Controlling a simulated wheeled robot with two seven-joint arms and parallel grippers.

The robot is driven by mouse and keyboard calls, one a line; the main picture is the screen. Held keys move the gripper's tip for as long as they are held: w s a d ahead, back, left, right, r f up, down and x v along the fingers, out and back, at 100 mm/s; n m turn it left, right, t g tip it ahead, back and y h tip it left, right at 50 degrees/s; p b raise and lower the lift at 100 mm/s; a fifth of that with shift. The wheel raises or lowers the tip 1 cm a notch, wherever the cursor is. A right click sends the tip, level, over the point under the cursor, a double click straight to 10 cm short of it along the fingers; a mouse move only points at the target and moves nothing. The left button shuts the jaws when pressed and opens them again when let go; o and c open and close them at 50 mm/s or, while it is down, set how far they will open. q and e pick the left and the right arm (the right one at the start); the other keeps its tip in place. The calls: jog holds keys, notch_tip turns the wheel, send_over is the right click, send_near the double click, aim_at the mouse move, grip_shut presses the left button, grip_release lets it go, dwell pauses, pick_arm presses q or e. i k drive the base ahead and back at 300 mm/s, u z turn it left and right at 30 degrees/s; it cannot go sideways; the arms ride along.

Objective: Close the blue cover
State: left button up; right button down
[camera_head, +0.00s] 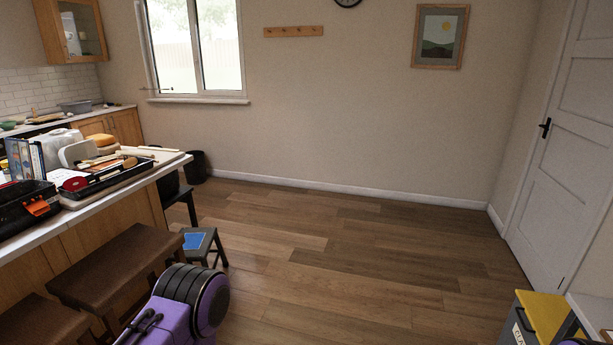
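I cannot identify a blue cover for certain in this view. A flat blue patch (195,241) shows on top of a small dark stool (208,245) beside the counter; I cannot tell whether it is a cover. At the bottom right stands a grey bin with a yellow top (543,314) and a partly cut-off label on its front. Neither of my grippers is in view. Purple and black parts at the bottom left and a sliver at the bottom right look like my own arms.
A counter (123,179) on the left carries a black tool tray, a black box with an orange latch (40,208), books and tools. Brown stools (117,264) stand before it. The wooden floor (370,255) is clear up to the white door (567,150) at right.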

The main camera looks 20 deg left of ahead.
aim_at(26, 159)
jog(key=u, duration=0.4)
jog(key=i, duration=1.1)
jog(key=u, duration=1.8)
jog(key=i, duration=0.95)
jog(key=u, duration=0.85)
